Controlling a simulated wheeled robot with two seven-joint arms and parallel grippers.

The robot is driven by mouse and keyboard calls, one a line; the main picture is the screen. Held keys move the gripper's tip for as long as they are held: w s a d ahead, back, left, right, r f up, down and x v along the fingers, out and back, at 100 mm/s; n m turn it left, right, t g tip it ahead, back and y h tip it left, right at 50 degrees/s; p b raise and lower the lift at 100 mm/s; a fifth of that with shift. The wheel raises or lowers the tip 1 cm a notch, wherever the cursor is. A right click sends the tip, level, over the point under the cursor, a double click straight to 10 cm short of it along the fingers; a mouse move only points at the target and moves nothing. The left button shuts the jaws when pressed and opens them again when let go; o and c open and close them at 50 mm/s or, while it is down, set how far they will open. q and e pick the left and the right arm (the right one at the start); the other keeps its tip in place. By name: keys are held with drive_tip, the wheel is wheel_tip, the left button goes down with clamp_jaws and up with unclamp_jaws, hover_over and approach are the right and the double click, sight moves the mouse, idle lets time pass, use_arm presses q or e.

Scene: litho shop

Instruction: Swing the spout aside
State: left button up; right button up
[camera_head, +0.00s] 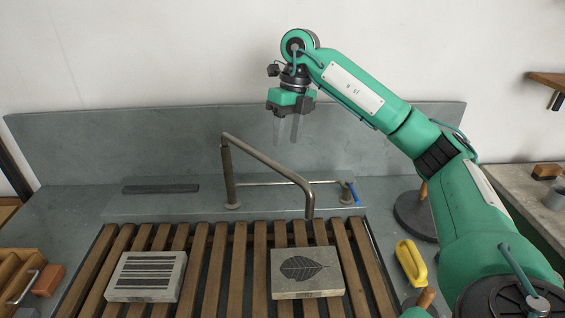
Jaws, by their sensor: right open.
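The spout (268,161) is a bent grey metal tube. It rises from an upright post (228,175) at the back of the sink and slopes down to the right, its end hanging over the wooden slats just behind the leaf stone. A thin horizontal pipe runs beside it to a blue-handled valve (348,191). My right gripper (287,130) is open and empty, pointing down in the air, above and to the right of the spout's bend and apart from it. My left gripper is not in view.
A stone with a leaf print (306,272) and a striped stone (146,276) lie on the slatted rack (222,270). A yellow handled object (411,262) and a dark round disc (415,215) stand at right. A grey backsplash (120,140) runs behind.

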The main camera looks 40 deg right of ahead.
sight(282, 166)
drive_tip(key=f, duration=0.3)
drive_tip(key=a+f+p, duration=0.1)
drive_tip(key=f, duration=0.3)
drive_tip(key=shift+s+a+f, duration=0.1)
drive_tip(key=shift+s+a, duration=0.05)
drive_tip(key=shift+a, duration=0.05)
clamp_jaws()
